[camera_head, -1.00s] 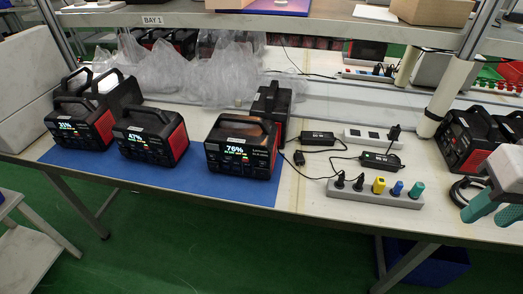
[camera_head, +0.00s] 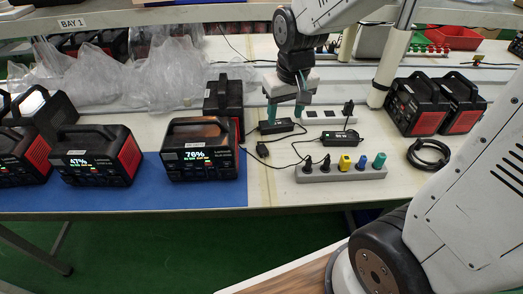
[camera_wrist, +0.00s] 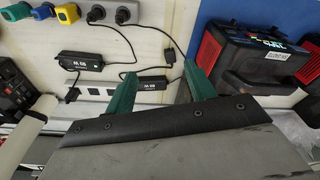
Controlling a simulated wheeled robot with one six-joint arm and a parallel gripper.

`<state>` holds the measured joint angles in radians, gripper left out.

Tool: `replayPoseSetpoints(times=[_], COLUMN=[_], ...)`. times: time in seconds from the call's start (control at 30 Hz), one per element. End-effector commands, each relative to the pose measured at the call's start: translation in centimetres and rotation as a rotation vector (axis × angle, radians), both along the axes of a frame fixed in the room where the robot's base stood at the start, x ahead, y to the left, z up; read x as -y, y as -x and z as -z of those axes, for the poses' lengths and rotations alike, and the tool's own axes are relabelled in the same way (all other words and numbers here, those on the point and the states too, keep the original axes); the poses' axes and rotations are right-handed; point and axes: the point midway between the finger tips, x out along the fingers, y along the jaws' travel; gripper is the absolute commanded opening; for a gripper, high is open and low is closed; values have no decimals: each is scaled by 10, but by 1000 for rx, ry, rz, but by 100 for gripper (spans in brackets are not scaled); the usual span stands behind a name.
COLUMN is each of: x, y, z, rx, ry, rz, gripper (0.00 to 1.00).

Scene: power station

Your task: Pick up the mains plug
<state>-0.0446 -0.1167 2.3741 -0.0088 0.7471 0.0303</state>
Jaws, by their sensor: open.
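A loose black plug (camera_head: 262,150) lies on the white table at the end of a cable, left of the grey front power strip (camera_head: 335,175). It also shows in the wrist view (camera_wrist: 171,55), just beyond my fingertips. Other plugs sit in the front strip: black ones (camera_head: 326,163), a yellow (camera_head: 345,162), a blue (camera_head: 362,164) and a green one (camera_head: 379,160). Another black plug (camera_head: 348,109) stands in the rear strip (camera_head: 322,116). My gripper (camera_head: 286,114) points down, open and empty, behind the loose plug and near the left black adapter (camera_head: 275,126).
A second adapter (camera_head: 332,137) and thin cables lie around the plug. Black-red power stations stand left (camera_head: 200,150) and right (camera_head: 416,105). A coiled black cable (camera_head: 428,152) lies at right. Plastic bags (camera_head: 165,75) and a shelf post (camera_head: 392,70) stand behind.

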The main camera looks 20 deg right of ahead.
Motion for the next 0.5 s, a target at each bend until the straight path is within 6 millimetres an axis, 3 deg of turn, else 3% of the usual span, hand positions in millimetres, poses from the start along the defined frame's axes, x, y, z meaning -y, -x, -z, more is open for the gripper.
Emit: replayPoseSetpoints(times=[0.03,0.2,0.3,0.5], x=[-3,-10,-13,-17], y=[-18,-63,-79,-93], z=[21,80,107,135], rx=[-9,-1,4,10], ry=[1,-1,-2,-3], rz=[-3,-9,-12,-16], gripper=[55,55,55,55])
